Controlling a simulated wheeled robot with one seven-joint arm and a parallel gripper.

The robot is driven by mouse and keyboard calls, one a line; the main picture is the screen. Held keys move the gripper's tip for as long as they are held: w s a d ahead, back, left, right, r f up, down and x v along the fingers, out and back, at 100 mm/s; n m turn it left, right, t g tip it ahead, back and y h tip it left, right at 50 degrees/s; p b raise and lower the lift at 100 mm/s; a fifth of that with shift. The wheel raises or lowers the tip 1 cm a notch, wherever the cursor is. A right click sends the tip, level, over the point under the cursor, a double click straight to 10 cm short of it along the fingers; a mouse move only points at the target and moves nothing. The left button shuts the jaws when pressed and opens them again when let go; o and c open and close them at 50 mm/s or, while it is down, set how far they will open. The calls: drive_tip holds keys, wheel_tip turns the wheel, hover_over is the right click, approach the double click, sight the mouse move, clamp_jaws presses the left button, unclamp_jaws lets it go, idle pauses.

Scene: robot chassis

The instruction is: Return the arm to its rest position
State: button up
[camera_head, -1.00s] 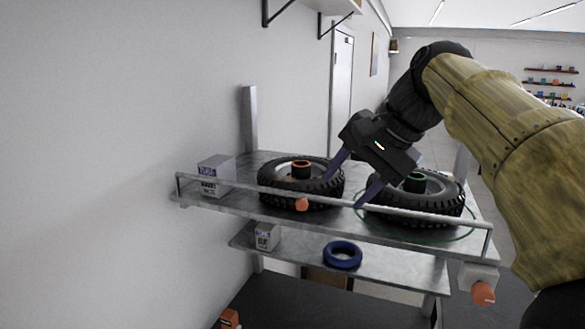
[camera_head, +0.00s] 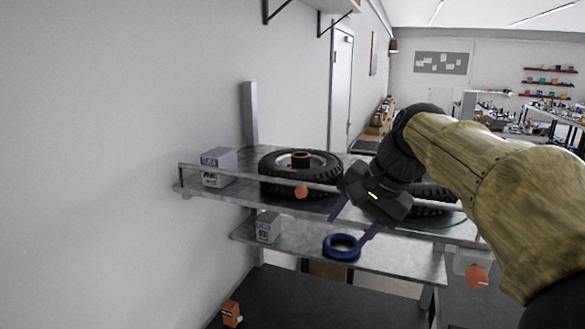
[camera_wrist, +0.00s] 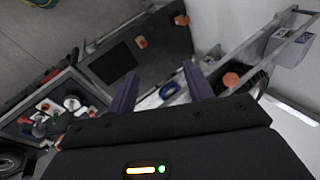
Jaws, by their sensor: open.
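My gripper (camera_head: 352,222) is open and empty in the head view, in front of the metal shelf's front rail. My arm comes in from the right, bent downward at the wrist. In the wrist view the two purple fingers of my gripper (camera_wrist: 158,88) stand apart with nothing between them. The blue ring (camera_head: 341,249) lies on the lower shelf, behind and below the fingers in the head view. It also shows in the wrist view (camera_wrist: 169,90), beyond the fingers.
The shelf's upper level holds a tire (camera_head: 270,174), a second tire (camera_head: 432,200) partly hidden by my gripper, and a box (camera_head: 218,168). A smaller box (camera_head: 268,227) stands on the lower shelf. A wall is at left. A small orange object (camera_head: 231,313) sits low in front.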

drive_tip(key=s+d+f+n+h+b, duration=0.1)
drive_tip(key=s+f, duration=0.3)
drive_tip(key=f, duration=0.8)
drive_tip(key=s+d+f+n+h+b, duration=0.1)
drive_tip(key=s+d+f+n+b, duration=0.1)
drive_tip(key=f, duration=1)
drive_tip(key=s+d+f+n+g+h+b, duration=0.1)
drive_tip(key=s+f, duration=0.5)
drive_tip(key=f, duration=0.6)
drive_tip(key=n+h+b, duration=0.1)
drive_tip(key=n+b, duration=0.1)
drive_tip(key=shift+s+d+f+b, duration=0.15)
drive_tip(key=shift+s+d+b, duration=0.15)
drive_tip(key=shift+d, duration=0.05)
drive_tip(key=shift+w, duration=0.1)
